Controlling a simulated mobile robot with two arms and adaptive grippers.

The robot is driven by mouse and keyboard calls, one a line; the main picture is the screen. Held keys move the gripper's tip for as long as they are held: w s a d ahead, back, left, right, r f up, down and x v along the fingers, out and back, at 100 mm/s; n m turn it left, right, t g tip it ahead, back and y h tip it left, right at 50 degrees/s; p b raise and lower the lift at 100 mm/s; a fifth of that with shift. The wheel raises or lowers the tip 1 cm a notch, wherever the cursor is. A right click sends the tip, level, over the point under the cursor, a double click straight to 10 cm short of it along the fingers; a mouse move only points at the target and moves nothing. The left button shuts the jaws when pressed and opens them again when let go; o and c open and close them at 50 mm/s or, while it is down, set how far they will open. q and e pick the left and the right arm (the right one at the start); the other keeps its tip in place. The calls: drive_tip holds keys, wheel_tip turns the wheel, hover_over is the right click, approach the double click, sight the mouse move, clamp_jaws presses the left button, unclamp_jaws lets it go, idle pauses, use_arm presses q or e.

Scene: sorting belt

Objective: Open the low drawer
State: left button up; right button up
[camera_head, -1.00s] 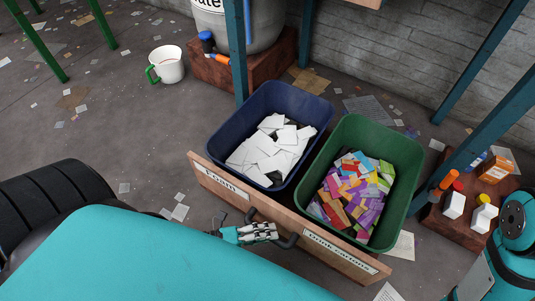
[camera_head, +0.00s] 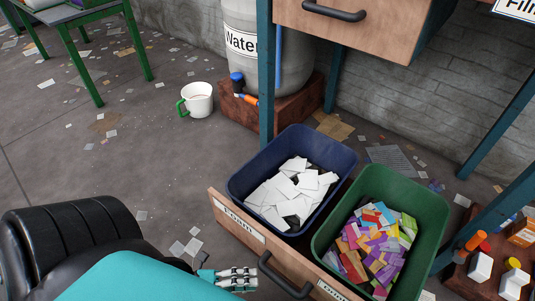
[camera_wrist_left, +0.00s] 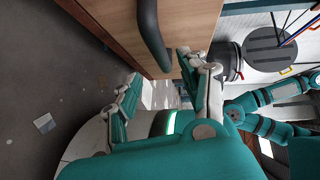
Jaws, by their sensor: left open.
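The low drawer (camera_head: 232,215) is pulled out, its wooden front facing me with a "Foam" label on the left. Its dark bar handle (camera_head: 282,275) shows in the middle of the front and also in the left wrist view (camera_wrist_left: 150,35). Inside stand a blue bin (camera_head: 240,180) of white pieces and a green bin (camera_head: 425,205) of coloured pieces. My left gripper (camera_head: 232,279) is open and empty, just left of the handle and apart from it. In the left wrist view its spread fingers (camera_wrist_left: 160,95) have the handle outside them. My right gripper is out of view.
An upper drawer (camera_head: 375,35) with its own handle overhangs the low one. Table legs (camera_head: 265,70) rise beside the bins. A white mug (camera_head: 197,100) and a water barrel (camera_head: 270,60) stand behind at left. Bottles (camera_head: 481,266) sit on a brick block at right.

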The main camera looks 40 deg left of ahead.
use_arm(q)
drive_tip(key=shift+v, duration=1.8)
